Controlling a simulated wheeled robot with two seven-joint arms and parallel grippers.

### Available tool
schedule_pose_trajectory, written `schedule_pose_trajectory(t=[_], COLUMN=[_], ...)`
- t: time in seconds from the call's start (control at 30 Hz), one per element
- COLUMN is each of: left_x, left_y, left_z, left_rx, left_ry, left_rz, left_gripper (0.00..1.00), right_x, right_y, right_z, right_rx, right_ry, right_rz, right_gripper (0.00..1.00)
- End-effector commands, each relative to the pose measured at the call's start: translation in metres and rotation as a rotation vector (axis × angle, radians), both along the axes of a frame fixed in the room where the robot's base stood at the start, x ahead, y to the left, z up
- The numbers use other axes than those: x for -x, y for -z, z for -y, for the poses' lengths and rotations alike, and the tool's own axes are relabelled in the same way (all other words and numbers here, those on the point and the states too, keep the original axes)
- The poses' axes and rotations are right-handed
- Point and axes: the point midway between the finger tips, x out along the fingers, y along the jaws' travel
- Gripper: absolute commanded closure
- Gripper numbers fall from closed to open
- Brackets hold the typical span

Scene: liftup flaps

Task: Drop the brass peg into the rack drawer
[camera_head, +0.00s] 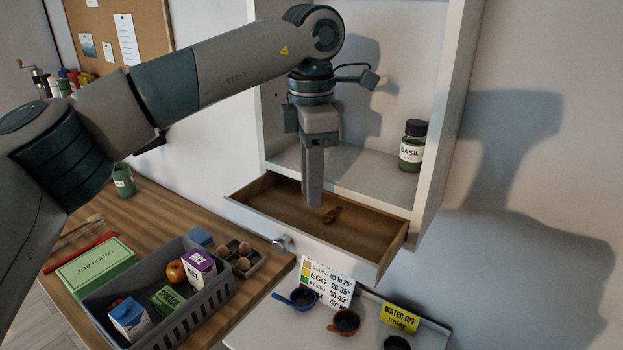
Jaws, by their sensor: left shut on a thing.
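My left gripper (314,203) points straight down over the open rack drawer (278,208), with its fingers closed together. The brass peg (332,214) shows as a small brown-gold piece at the fingertips, just to their right. The fingers hide part of it. It is within the drawer's outline, but I cannot tell whether it touches the drawer floor. The wooden drawer is pulled out below the white rack and otherwise looks empty. My right gripper is not in view.
A basil jar (412,146) stands on the rack shelf (350,165) above the drawer. A grey crate (190,323) with cartons and an apple (176,271) is on the wooden table at lower left. Small cups and a sign (326,280) stand on a white surface in front.

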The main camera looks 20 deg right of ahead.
Motion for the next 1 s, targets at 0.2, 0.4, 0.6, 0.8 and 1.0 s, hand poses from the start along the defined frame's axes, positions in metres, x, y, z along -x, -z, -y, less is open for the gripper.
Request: schedule_pose_trajectory(t=[0.2, 0.4, 0.6, 0.8, 1.0], left_x=[0.0, -0.0001, -0.0001, -0.0001, -0.0005], left_y=[0.0044, 0.0042, 0.0041, 0.0037, -0.0048], left_z=[0.0, -0.0001, -0.0001, -0.0001, 0.0002], left_rx=[0.0, 0.0, 0.0, 0.0, 0.001], left_ry=[0.0, 0.0, 0.0, 0.0, -0.001], left_rz=[0.001, 0.0, 0.0, 0.001, 0.002], left_gripper=[1.0, 0.75, 0.56, 0.56, 0.56], right_x=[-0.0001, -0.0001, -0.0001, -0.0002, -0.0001], right_y=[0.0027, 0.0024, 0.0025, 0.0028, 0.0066], right_z=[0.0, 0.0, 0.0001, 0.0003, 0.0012], right_rx=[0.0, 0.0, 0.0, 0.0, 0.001], right_ry=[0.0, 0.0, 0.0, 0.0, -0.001], right_rz=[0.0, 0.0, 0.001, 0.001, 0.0], right_gripper=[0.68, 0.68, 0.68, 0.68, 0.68])
